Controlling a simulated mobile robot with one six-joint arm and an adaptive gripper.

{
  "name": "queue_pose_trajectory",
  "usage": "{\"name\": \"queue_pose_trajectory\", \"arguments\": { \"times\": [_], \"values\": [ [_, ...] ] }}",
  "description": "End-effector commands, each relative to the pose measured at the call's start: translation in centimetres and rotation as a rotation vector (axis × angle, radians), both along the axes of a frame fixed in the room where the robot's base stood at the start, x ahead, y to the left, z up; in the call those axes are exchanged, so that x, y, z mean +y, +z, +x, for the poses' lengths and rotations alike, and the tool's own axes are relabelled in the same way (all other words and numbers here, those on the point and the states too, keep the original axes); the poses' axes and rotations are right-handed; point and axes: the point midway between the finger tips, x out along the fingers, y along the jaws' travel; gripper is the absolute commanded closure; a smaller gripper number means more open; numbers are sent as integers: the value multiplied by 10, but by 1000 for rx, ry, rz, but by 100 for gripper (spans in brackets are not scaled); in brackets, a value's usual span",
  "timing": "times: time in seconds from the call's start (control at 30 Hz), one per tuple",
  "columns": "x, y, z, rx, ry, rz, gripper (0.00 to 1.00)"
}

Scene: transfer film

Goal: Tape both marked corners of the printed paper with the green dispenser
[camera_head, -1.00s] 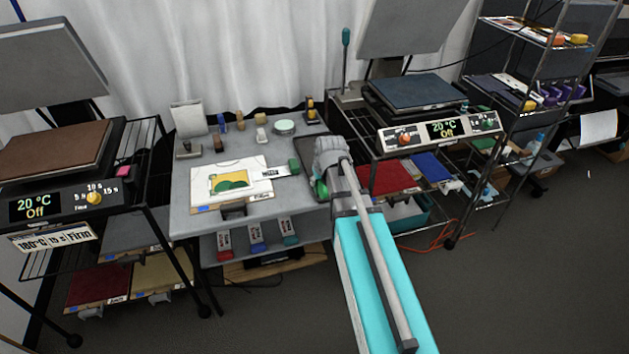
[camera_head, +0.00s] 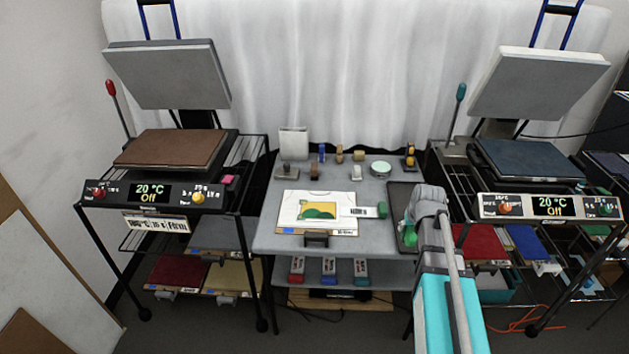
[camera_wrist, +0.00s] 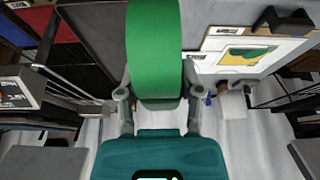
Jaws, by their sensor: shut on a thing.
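The printed paper (camera_head: 290,217) lies on the grey table (camera_head: 268,240), with a yellow and green picture on white. Its corner marks are too small to tell. My gripper (camera_head: 412,222) is at the table's right side, right of the paper and apart from it. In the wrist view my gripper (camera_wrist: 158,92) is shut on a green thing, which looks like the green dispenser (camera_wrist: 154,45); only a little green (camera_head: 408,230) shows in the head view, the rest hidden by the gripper. The paper also shows at the wrist view's upper right (camera_wrist: 235,70).
A white strip with a green end (camera_head: 382,209) lies at the paper's right edge. Several small items and a round pale-green tin (camera_head: 381,168) stand along the table's back. Open presses flank the table, left (camera_head: 165,150) and right (camera_head: 525,162). A dark tray (camera_head: 398,195) lies near my gripper.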

Motion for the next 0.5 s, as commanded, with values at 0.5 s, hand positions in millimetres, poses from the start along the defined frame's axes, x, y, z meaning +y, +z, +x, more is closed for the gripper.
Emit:
{"name": "queue_pose_trajectory", "arguments": {
  "times": [0.5],
  "values": [
    [0,93,0,0,0,0,90]
  ]
}}
